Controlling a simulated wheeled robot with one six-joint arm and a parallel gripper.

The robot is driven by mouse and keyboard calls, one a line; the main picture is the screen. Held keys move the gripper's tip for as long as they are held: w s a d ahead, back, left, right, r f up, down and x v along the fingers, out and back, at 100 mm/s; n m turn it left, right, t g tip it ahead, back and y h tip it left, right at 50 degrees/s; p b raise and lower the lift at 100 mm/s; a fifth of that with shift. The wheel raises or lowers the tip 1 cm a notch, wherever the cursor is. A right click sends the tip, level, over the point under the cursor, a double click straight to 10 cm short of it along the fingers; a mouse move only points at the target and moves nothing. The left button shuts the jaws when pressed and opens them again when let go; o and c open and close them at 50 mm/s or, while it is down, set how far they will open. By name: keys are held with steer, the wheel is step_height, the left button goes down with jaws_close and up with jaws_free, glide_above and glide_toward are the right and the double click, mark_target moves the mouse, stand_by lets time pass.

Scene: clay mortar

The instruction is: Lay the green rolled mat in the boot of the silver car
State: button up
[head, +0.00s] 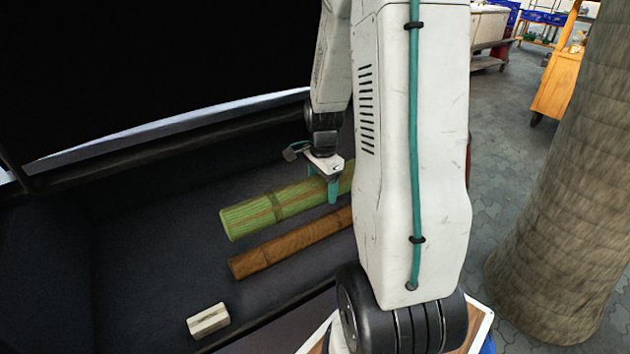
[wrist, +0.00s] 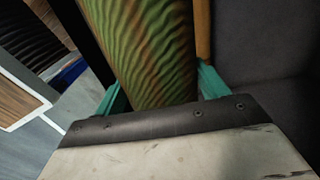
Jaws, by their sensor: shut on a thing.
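The green rolled mat (head: 252,216) is in the dark boot (head: 150,215) of the car, lying at a slant, with its right end hidden behind my arm. My gripper (head: 333,185) is shut on the mat towards that right part. In the wrist view the mat (wrist: 145,45) fills the space between the teal fingers of my gripper (wrist: 160,90). I cannot tell whether the mat touches the boot floor or is held just above it. Little of the car's silver body shows; a pale edge (head: 160,122) runs along the far side.
A brown roll (head: 290,245) lies in the boot close beside the green mat, nearer to me. A cream block (head: 208,320) sits at the boot's front. A thick trunk (head: 570,190) stands at right, with an orange wooden cart (head: 558,80) behind it. The boot's left part is clear.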

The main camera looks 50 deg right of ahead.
step_height(320, 180, down, 32)
steer(key=shift+f, duration=0.2)
stand_by(1.2)
steer(key=o, duration=1.5)
step_height(320, 180, up, 8)
steer(key=shift+f, duration=0.1)
